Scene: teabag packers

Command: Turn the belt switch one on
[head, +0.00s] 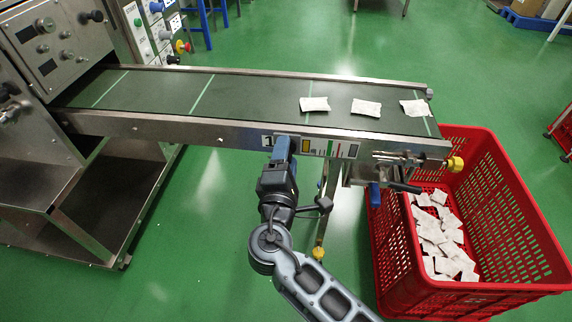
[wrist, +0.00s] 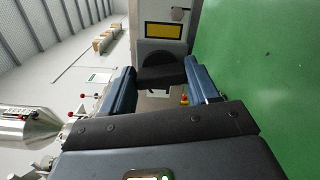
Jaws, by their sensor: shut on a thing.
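The conveyor's side panel (head: 335,149) faces me, with a white "1" label (head: 267,141) and a yellow label (head: 307,146). My gripper (head: 284,143) reaches up to this panel between the two labels, and its fingers hide the switch in the head view. In the wrist view, the black knob of belt switch one (wrist: 160,74) sits between the two blue fingers of my gripper, below a yellow label (wrist: 166,32). The fingers are shut on the knob. I cannot tell which way the switch is set.
The green belt (head: 240,95) carries several white teabags (head: 366,107) near its right end. A red crate (head: 520,210) with a pile of teabags stands below that end. A metal machine (head: 55,50) is at the left. The green floor is open in front.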

